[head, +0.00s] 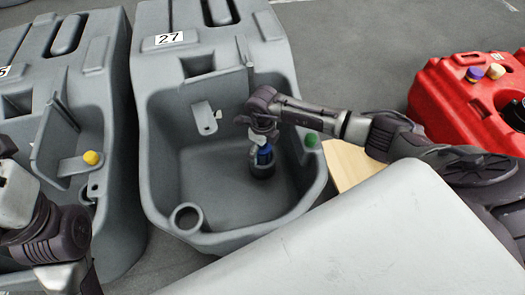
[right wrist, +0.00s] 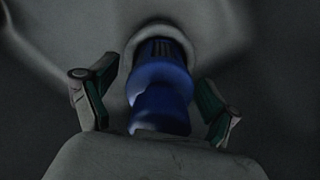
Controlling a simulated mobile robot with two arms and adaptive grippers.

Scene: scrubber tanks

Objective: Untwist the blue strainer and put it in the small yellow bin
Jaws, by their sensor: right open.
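The blue strainer (head: 264,155) stands upright in a round grey socket (head: 262,171) inside the grey tank marked 27 (head: 226,197). It fills the middle of the right wrist view (right wrist: 160,95), its dark ribbed end in the light ring. My right gripper (head: 262,147) is right over the strainer. In the right wrist view its fingers (right wrist: 155,105) are spread apart, one on each side of the strainer, with gaps between. My left arm is at the lower left of the head view; its fingers are not seen. No small yellow bin shows clearly.
A red tank (head: 448,100) stands at the right. A pale wooden surface (head: 346,165) lies right of tank 27.

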